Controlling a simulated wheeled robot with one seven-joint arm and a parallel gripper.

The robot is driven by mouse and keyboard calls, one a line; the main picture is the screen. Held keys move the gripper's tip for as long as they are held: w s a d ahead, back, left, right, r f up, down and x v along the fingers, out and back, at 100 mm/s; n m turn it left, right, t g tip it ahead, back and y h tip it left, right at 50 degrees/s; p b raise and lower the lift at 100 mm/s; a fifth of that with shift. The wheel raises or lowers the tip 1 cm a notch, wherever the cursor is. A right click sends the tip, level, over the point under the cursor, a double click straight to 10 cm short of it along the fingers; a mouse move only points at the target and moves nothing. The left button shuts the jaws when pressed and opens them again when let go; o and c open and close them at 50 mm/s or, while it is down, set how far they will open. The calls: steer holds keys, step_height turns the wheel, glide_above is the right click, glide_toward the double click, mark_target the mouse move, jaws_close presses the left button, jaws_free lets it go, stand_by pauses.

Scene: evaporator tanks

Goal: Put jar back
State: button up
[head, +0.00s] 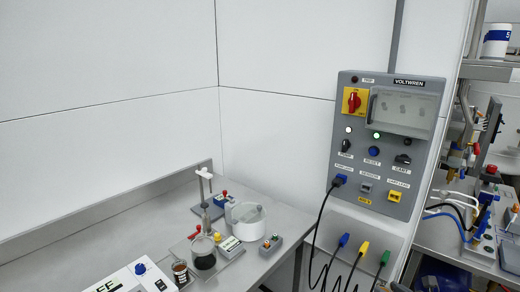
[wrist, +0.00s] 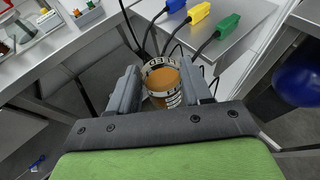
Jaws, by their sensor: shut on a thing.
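My gripper (wrist: 160,76) is shut on a jar (wrist: 161,84) in the wrist view. The jar has an orange-brown inside or top and a white label with black letters. One grey finger stands on each side of it, and its lower part is hidden. The jar is over the gap in front of a grey bench, clear of the bench top. My gripper and this jar do not show in the head view. Another small brown jar (head: 181,273) with a label stands on the bench in the head view.
The left bench (head: 120,235) holds a glass beaker with dark contents (head: 203,253), a white pot (head: 246,220) and a small stand. A control panel (head: 385,145) has blue, yellow and green plugs below it. Another bench with cables and a white container (head: 496,41) is at right.

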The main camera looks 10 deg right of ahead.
steer(key=s+a+n+g+y, duration=0.1)
steer(key=a+n+g+y, duration=0.1)
steer(key=a, duration=0.6)
steer(key=s+a+f+n+g+y, duration=0.1)
steer(key=a+n+y, duration=0.3)
steer(key=a, duration=0.5)
steer(key=s+a+n+g+y, duration=0.1)
steer(key=a+n+g+y, duration=0.1)
steer(key=a, duration=0.7)
steer(key=shift+s+f+n+g+y, duration=0.25)
steer(key=shift+s+n+g+y, duration=0.05)
steer(key=shift+n+y, duration=0.3)
